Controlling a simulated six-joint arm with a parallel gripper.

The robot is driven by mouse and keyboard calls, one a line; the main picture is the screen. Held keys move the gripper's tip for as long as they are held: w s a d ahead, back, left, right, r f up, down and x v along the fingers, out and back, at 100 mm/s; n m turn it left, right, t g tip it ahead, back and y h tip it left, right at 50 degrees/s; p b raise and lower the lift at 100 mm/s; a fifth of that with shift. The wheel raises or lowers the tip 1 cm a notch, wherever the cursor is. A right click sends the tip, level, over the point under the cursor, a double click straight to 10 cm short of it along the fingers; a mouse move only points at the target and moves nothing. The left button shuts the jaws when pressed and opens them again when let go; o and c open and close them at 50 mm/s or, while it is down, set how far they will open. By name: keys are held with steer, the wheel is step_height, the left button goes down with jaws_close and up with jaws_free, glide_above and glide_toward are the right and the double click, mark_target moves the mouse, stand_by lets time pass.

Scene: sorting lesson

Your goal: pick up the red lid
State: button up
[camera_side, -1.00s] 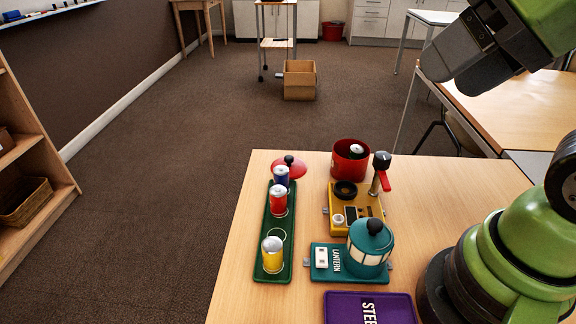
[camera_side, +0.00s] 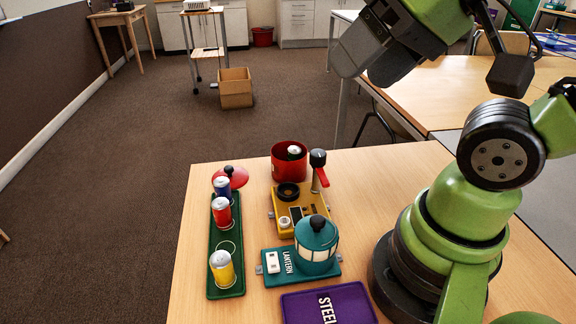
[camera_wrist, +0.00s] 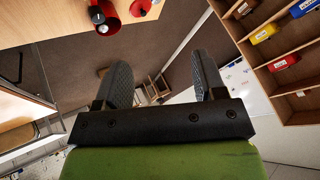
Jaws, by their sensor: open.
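The red lid (camera_side: 236,180), a shallow disc with a black knob, sits at the far left of the table, behind the blue can (camera_side: 222,188), which hides part of it. In the wrist view the lid (camera_wrist: 140,8) shows at the top edge, right of the red pot (camera_wrist: 110,22). In the side view the pot (camera_side: 276,163) stands right of the lid with a can inside. My gripper (camera_side: 362,72) is high above and beyond the table, well apart from the lid. Its two fingers are spread and empty in the wrist view (camera_wrist: 160,64).
A green tray (camera_side: 228,247) holds several cans. A yellow device (camera_side: 283,224) with an upright red-handled post, a teal lantern (camera_side: 316,240) and a purple tray (camera_side: 345,304) stand close by. Shelves (camera_wrist: 285,65) show in the wrist view.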

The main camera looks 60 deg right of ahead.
steer(key=shift+o, duration=0.5)
steer(key=o, duration=0.3)
